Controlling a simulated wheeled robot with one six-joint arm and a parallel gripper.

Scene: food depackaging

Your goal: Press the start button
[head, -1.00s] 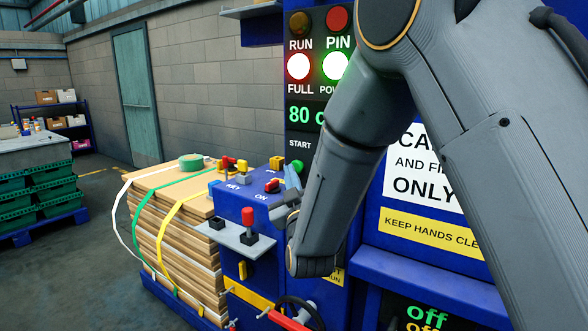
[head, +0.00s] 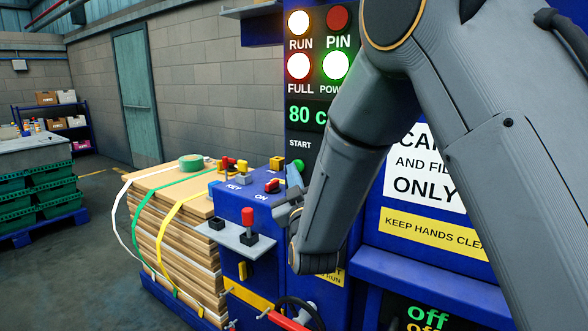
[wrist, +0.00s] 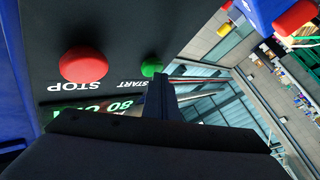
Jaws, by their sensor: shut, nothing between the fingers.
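The green start button (wrist: 151,66) sits on the dark panel beside the word START in the wrist view. It also shows in the head view (head: 299,165), partly hidden by my gripper and arm. My gripper (wrist: 160,78) is shut and empty, its tip right at the start button and overlapping its edge in the picture. In the head view my gripper (head: 291,176) is a narrow grey-blue shape at the button. Whether it touches cannot be told for certain. The RUN lamp (head: 299,22) is lit white.
A large red stop button (wrist: 83,65) is beside the start button on the same panel. The blue console (head: 233,201) carries a key switch, a red knob and a red-handled lever (head: 248,217). Strapped cardboard (head: 180,240) is stacked at left.

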